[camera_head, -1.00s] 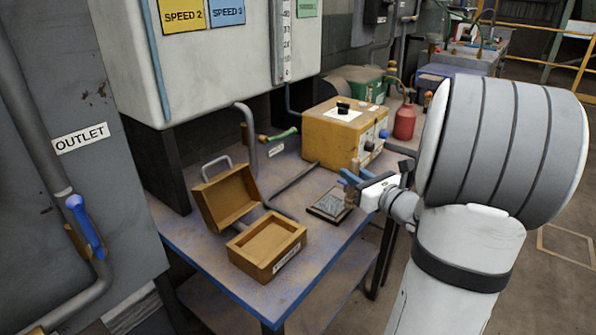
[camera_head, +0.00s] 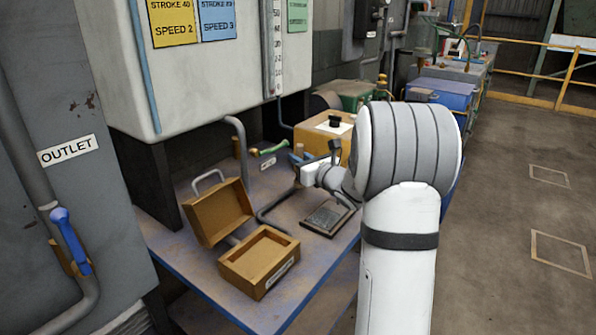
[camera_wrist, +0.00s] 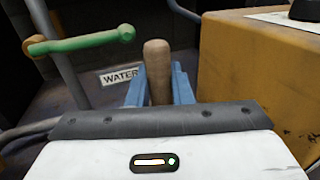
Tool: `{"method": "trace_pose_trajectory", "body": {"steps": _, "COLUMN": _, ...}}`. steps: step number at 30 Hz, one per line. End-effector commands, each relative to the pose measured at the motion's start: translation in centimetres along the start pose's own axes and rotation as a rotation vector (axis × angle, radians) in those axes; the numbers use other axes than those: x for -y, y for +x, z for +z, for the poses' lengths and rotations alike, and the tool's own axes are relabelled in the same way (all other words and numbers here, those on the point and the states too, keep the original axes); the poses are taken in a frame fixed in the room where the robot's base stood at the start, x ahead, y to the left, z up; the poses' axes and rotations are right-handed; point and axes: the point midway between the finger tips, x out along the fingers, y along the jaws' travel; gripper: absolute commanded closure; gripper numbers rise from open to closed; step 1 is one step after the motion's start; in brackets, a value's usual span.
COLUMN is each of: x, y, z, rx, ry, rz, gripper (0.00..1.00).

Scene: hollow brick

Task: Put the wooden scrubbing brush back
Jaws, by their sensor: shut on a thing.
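The wooden scrubbing brush shows in the wrist view as a rounded brown wooden piece (camera_wrist: 157,68) standing up between my gripper's two blue fingers (camera_wrist: 158,88). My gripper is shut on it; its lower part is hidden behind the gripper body. In the head view my gripper (camera_head: 298,159) is above the back of the table, behind and above a dark flat tray (camera_head: 328,220). The brush is too small to make out clearly there.
An open wooden box (camera_head: 257,265) with its lid raised stands at the table's front. A yellow box (camera_head: 322,145) is close right of my gripper. A green-handled valve (camera_head: 270,150) and grey pipe (camera_head: 240,150) stand behind. The metal table (camera_head: 185,258) is clear at front left.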

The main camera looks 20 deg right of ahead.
Motion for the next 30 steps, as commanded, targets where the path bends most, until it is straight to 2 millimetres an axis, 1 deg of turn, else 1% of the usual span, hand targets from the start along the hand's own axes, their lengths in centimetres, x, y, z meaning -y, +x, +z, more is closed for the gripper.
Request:
{"method": "trace_pose_trajectory", "body": {"steps": 1, "x": 0.0, "y": -0.1, "z": -1.5, "rx": -0.005, "ry": 0.005, "rz": -0.001, "gripper": 1.00}}
{"method": "trace_pose_trajectory", "body": {"steps": 3, "x": 0.0, "y": -0.2, "z": -2.7, "rx": -0.005, "ry": 0.005, "rz": -0.001, "gripper": 1.00}}
{"method": "trace_pose_trajectory", "body": {"steps": 5, "x": 0.0, "y": -0.2, "z": -3.4, "rx": -0.004, "ry": 0.003, "rz": 0.000, "gripper": 1.00}}
{"method": "trace_pose_trajectory", "body": {"steps": 13, "x": 0.0, "y": -0.2, "z": -3.4, "rx": -0.002, "ry": 0.002, "rz": 0.000, "gripper": 1.00}}
{"method": "trace_pose_trajectory", "body": {"steps": 17, "x": -0.1, "y": -0.2, "z": -3.9, "rx": -0.002, "ry": 0.002, "rz": 0.000, "gripper": 1.00}}
{"method": "trace_pose_trajectory", "body": {"steps": 18, "x": -0.1, "y": -0.2, "z": -3.7, "rx": -0.002, "ry": 0.002, "rz": 0.001, "gripper": 0.78}}
{"method": "trace_pose_trajectory", "body": {"steps": 25, "x": -0.1, "y": -0.2, "z": -3.7, "rx": -0.003, "ry": 0.002, "rz": 0.001, "gripper": 0.59}}
{"method": "trace_pose_trajectory", "body": {"steps": 30, "x": -0.1, "y": -0.1, "z": -3.7, "rx": -0.003, "ry": 0.002, "rz": 0.001, "gripper": 0.59}}
